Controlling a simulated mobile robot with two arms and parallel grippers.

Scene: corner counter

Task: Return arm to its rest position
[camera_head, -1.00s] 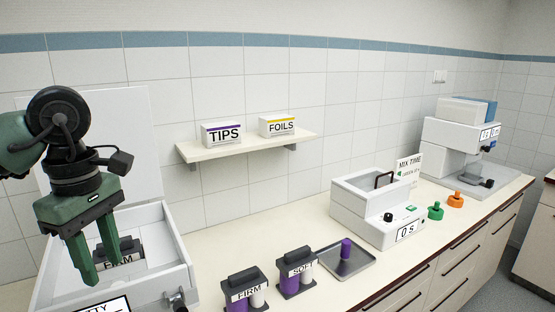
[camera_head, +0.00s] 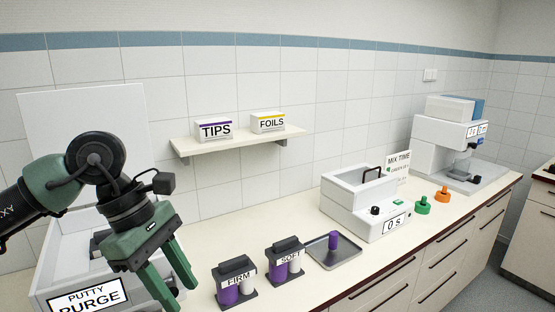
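My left gripper (camera_head: 178,281) comes in from the left, with its fingers apart and pointing down, and nothing shows between them. It is in front of the open white putty purge box (camera_head: 65,250), whose lid stands up at the back, and it hides part of the box. A dark item (camera_head: 98,243) inside the box is mostly hidden by my arm. The FIRM cartridge pair (camera_head: 236,282) stands on the counter just right of the gripper, apart from it. My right gripper is not in view.
The SOFT cartridge pair (camera_head: 285,262) and a grey tray (camera_head: 345,254) with a purple piece (camera_head: 333,241) stand mid-counter. Farther right are a white mixer (camera_head: 358,203), green (camera_head: 423,206) and orange (camera_head: 442,194) knobs and another machine (camera_head: 440,146). A shelf (camera_head: 240,143) holds TIPS and FOILS boxes.

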